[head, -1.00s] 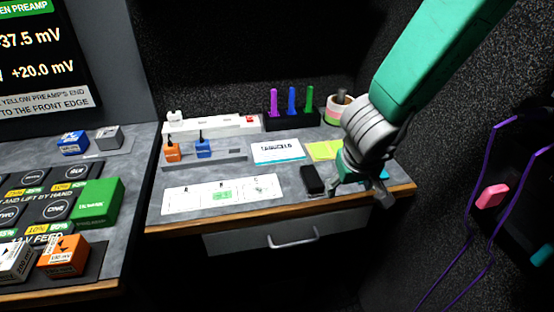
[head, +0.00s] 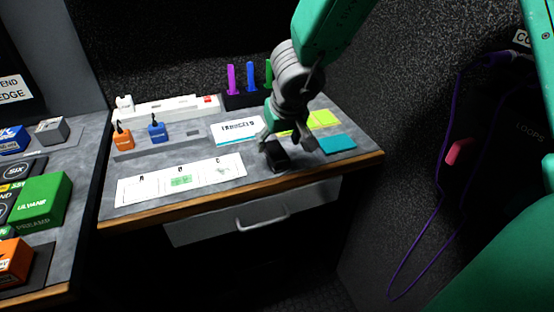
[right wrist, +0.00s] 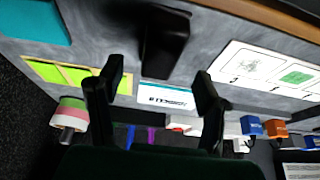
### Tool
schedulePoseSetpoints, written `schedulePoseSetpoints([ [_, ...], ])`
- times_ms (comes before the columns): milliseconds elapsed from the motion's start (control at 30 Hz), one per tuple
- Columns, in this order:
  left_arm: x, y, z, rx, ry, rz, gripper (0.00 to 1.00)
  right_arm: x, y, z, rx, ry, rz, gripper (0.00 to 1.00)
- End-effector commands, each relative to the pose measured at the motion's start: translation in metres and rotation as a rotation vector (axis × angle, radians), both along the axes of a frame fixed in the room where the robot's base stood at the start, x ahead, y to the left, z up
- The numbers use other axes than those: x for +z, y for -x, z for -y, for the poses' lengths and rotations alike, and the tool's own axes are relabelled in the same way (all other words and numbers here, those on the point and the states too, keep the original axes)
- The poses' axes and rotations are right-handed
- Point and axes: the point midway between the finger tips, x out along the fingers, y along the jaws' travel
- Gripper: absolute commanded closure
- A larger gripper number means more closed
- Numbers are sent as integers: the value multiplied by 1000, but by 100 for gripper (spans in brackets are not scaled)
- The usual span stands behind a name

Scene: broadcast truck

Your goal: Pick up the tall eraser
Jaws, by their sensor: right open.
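The eraser appears to be the black block (head: 280,163) standing near the front edge of the grey desk. It also shows in the right wrist view (right wrist: 165,40), upper middle, its dark top facing the camera. My right gripper (head: 289,149) is open and close above the block, with one finger to each side of it in the head view. In the right wrist view the open fingers (right wrist: 159,74) are apart and empty, with the block ahead of the gap. I cannot tell whether a finger touches it. My left gripper is out of view.
A teal pad (head: 338,144) and yellow-green notes (head: 323,119) lie right of the block. A white card (head: 238,129) lies behind, and a white printed sheet (head: 180,180) to the left. Colored markers (head: 251,78) stand at the back. A drawer (head: 255,212) is below.

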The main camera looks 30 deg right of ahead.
Motion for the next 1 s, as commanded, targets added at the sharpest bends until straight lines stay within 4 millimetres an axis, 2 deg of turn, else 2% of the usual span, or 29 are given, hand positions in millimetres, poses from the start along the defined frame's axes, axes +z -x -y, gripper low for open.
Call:
schedulePoseSetpoints([
  [100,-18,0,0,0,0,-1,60,-23,-7,5,-1,5,-2,40],
  [300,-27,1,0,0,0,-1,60,-40,-15,6,1,4,0,40],
  [1000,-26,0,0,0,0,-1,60,-44,-16,7,1,2,1,40],
])
